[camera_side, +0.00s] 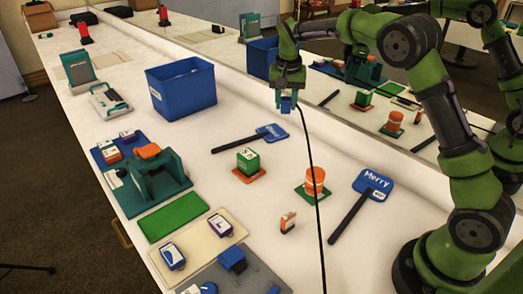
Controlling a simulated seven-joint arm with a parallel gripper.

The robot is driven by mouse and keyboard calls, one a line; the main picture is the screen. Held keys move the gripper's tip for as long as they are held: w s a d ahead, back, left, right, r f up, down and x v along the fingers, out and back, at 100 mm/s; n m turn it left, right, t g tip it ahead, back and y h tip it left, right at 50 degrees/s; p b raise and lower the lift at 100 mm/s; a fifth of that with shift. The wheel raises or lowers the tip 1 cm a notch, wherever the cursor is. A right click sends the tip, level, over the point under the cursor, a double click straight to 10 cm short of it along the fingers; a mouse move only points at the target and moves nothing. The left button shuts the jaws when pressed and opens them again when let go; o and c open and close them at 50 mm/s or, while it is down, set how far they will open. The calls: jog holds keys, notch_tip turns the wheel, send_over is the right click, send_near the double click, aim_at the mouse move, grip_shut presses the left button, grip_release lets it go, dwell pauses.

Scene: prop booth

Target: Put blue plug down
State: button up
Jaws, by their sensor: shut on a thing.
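My gripper (287,90) is up in the air over the back part of the table, near the mirror. It is shut on the blue plug (286,104), which hangs below the fingers. A dark cable runs from the plug down across the table to the bottom edge of the picture. The plug is clear of the table. The fingers are small in this view and partly hide the plug's upper part.
A blue bin (181,98) stands left of my gripper. Below lie a blue paddle (271,132), a green block (248,161) on an orange mat, an orange cylinder (315,180) on a green mat and a "Merry" paddle (373,184). A teal device (155,178) is at left.

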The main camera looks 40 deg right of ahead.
jog(key=f, duration=1.4)
jog(key=shift+a+f, duration=0.2)
jog(key=shift+f, duration=0.05)
jog(key=o, duration=1)
jog(key=shift+f, duration=0.15)
